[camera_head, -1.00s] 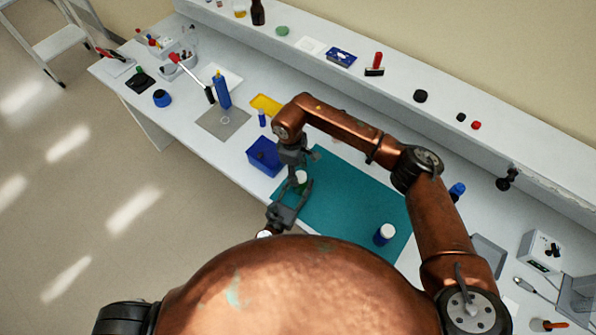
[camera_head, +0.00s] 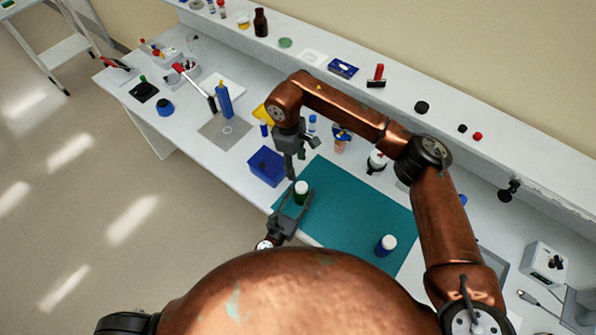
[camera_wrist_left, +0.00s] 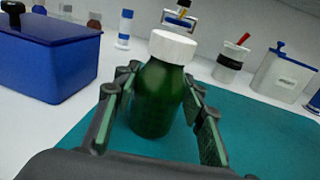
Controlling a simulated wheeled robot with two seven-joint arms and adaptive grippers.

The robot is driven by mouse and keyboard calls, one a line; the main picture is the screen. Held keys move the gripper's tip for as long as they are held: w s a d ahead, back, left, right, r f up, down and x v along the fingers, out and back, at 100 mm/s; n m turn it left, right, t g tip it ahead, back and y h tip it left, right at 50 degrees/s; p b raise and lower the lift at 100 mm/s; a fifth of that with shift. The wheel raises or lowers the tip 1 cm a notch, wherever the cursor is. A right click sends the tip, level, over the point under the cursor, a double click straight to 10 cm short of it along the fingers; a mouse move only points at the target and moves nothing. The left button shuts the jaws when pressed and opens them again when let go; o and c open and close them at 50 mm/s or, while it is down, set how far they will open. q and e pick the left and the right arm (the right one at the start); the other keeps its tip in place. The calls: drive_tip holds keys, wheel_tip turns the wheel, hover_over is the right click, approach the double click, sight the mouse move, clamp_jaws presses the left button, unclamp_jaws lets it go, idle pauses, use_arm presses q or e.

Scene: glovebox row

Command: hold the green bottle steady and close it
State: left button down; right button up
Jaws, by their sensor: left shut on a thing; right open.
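The green bottle (camera_head: 301,198) stands upright at the left end of the teal mat (camera_head: 345,215). A white cap (camera_head: 301,187) sits on its top; how tightly it is screwed on I cannot tell. In the left wrist view, the bottle (camera_wrist_left: 156,98) and cap (camera_wrist_left: 173,46) fill the middle, between my gripper's fingers. My left gripper (camera_head: 293,205) is shut around the bottle's body from the near side. My right gripper (camera_head: 300,160) is open and empty, just behind and above the cap, apart from it.
A blue box (camera_head: 266,166) stands close left of the bottle. A white-capped blue bottle (camera_head: 385,245) stands at the mat's right front. Small bottles and a holder (camera_head: 341,137) stand behind the mat. The mat's middle is clear. A raised shelf (camera_head: 400,87) runs along the back.

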idle(0.3)
use_arm(q)
drive_tip(key=c, duration=1.1)
unclamp_jaws()
drive_tip(key=shift+c, duration=0.2)
drive_tip(key=v, duration=1.2)
drive_tip(key=shift+a, duration=0.1)
